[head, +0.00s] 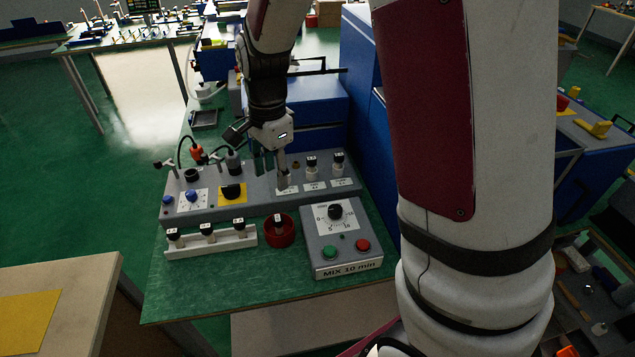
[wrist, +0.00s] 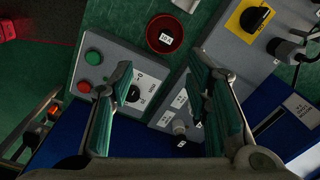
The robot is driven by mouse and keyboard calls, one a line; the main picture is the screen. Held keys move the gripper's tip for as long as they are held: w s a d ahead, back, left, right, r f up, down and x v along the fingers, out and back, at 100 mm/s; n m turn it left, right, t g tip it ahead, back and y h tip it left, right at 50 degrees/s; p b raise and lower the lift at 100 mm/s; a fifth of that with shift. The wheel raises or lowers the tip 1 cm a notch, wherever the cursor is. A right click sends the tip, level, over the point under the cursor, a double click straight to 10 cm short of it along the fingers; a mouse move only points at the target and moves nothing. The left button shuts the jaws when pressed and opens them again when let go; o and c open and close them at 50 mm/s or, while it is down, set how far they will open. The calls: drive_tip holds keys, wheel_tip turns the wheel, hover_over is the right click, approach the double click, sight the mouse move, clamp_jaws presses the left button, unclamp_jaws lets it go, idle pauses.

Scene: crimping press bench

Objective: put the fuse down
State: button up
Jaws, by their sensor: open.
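A fuse with a dark cap and a white label (head: 278,219) stands in a round red bowl (head: 280,238) on the green bench. The fuse (wrist: 166,38) and the red bowl (wrist: 177,28) also show in the wrist view, beyond my fingertips. My gripper (head: 273,172) is over the grey panel, behind the bowl in the head view. In the wrist view my gripper (wrist: 163,72) is open, with nothing between its green-padded fingers. Other dark-capped fuses stand in a white rack (head: 212,245) left of the bowl. Two similar capped pieces (head: 311,165) stand on the panel.
A grey timer box (head: 345,255) with a dial and green and red buttons stands right of the bowl. The long grey panel (head: 225,205) carries knobs and plugs with cables. A blue cabinet (head: 315,108) rises behind. The bench front (head: 190,285) is clear.

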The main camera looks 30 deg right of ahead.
drive_tip(key=s+r+n+t, duration=0.2)
drive_tip(key=s+r+n, duration=0.5)
drive_tip(key=s, duration=0.4)
drive_tip(key=s+r+n+t, duration=0.1)
drive_tip(key=s+r+n, duration=0.6)
drive_tip(key=s, duration=0.5)
drive_tip(key=shift+d+r+n+t, duration=0.25)
drive_tip(key=shift+r+n+t, duration=0.15)
drive_tip(key=shift+n, duration=0.6)
drive_tip(key=shift+s+a, duration=0.1)
